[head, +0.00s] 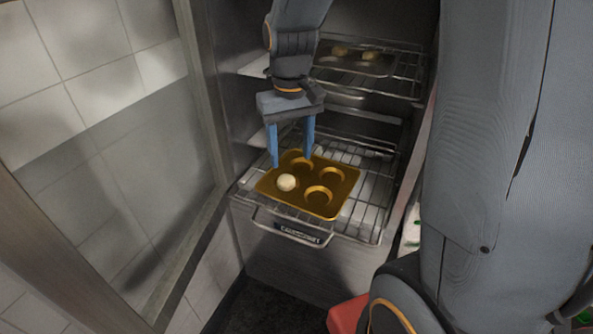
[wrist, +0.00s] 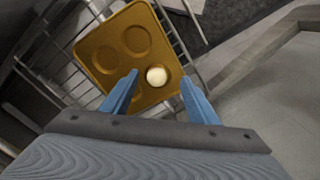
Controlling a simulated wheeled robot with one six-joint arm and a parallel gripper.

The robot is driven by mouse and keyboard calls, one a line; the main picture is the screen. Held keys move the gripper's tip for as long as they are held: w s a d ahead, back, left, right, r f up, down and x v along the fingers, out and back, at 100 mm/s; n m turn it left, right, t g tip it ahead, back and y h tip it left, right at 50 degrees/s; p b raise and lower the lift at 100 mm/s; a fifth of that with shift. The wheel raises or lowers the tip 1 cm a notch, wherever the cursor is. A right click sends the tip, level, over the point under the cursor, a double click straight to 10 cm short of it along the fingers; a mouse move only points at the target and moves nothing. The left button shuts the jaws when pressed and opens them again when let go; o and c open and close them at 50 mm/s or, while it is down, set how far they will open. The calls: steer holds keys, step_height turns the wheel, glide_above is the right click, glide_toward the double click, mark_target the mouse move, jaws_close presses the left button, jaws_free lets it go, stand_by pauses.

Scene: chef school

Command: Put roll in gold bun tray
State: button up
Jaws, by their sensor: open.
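The gold bun tray (head: 330,208) has several round wells and lies on a wire rack inside an open cabinet. A pale round roll (head: 286,182) sits in the tray's left well in the head view. In the wrist view the roll (wrist: 156,76) rests in the well of the gold tray (wrist: 104,40) closest to my fingers. My gripper (head: 291,161) points down over the tray's back left part, its blue fingers apart. In the wrist view the open gripper (wrist: 162,90) has the roll between or just beyond its fingertips, with no visible contact.
The wire rack (head: 372,215) extends around the tray. An upper rack (head: 405,85) holds a dark tray (head: 352,62) with pale rolls. The cabinet's side frame (head: 213,120) stands close on the left. A red object (head: 346,314) is at the bottom.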

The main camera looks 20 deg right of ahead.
steer(key=s+f, duration=0.4)
steer(key=s, duration=0.6)
steer(key=shift+s+f+m+t, duration=0.2)
steer(key=shift+s+m+t, duration=0.1)
steer(key=shift+s+t, duration=0.1)
